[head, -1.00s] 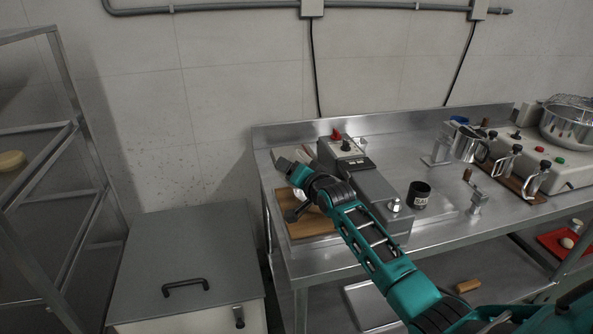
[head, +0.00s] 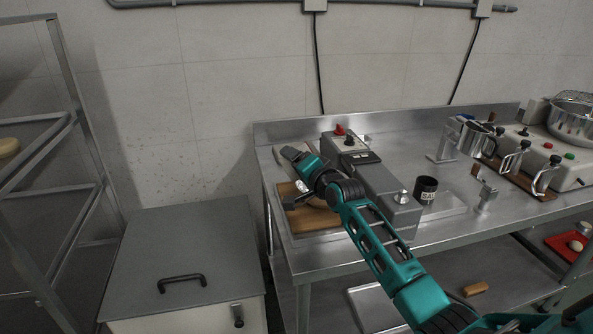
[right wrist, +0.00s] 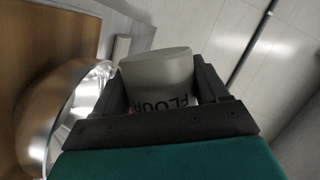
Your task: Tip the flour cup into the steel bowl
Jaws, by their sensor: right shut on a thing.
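My right gripper (head: 291,180) reaches in from the lower right of the head view, over the wooden board (head: 308,220) at the left end of the steel table. In the right wrist view it is shut on the pale grey flour cup (right wrist: 157,75), whose dark FLOUR lettering shows between the fingers. The steel bowl (right wrist: 75,105) shows as a shiny curved wall just left of the cup in the right wrist view. In the head view, my gripper hides most of the cup and bowl. I cannot tell how far the cup is tilted. My left gripper is not in view.
A grey scale-like machine (head: 388,185) stands right of the board. A lidded grey bin (head: 185,250) and a metal rack (head: 75,130) are on the left.

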